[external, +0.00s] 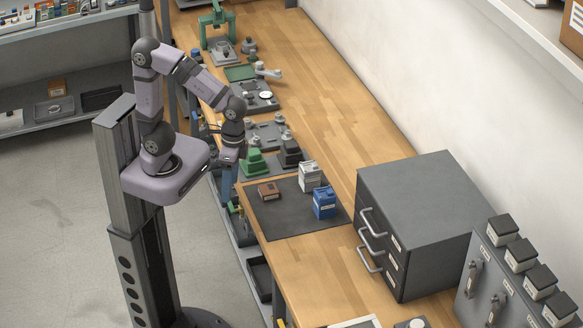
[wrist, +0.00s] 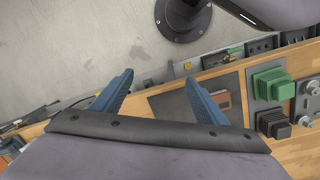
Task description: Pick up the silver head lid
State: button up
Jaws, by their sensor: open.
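My gripper (external: 228,185) hangs over the near-left edge of the wooden bench, beside the dark mat. In the wrist view its two blue fingers (wrist: 159,78) are spread apart, with nothing between them. Small silver round parts stand on the dark plates farther back along the bench, one of them a silver knob-like part (external: 280,119). A silver round part (wrist: 312,87) also shows at the right edge of the wrist view. I cannot tell which of these is the silver head lid. My gripper is apart from all of them.
A green block (external: 253,162) and a dark block (external: 290,153) stand behind the dark mat (external: 280,222). The mat holds a brown box (external: 269,191), a white box (external: 309,176) and a blue box (external: 324,202). A grey drawer cabinet (external: 425,205) stands to the right. Bare wood lies along the wall.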

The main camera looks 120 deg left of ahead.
jog(key=w+a+f+n+t+h+b, duration=0.1)
jog(key=w+a+n+t+h+b, duration=0.2)
jog(key=w+a+n+h+b, duration=0.75)
jog(key=s+a+n+t+y, duration=0.1)
jog(key=s+a+n+t, duration=0.25)
jog(key=a+n, duration=0.65)
jog(key=s+a+n+t+y, duration=0.1)
jog(key=s+a+n+t, duration=0.2)
jog(key=a, duration=1.2)
send_near(310, 165)
jog(key=d+f, duration=0.1)
jog(key=shift+t, duration=0.45)
jog(key=shift+p+x, duration=0.9)
jog(key=shift+x, duration=2.4)
jog(key=shift+w+d+f, duration=0.1)
jog(key=shift+w+d, duration=0.15)
jog(key=shift+w, duration=0.05)
jog(key=c, duration=1.2)
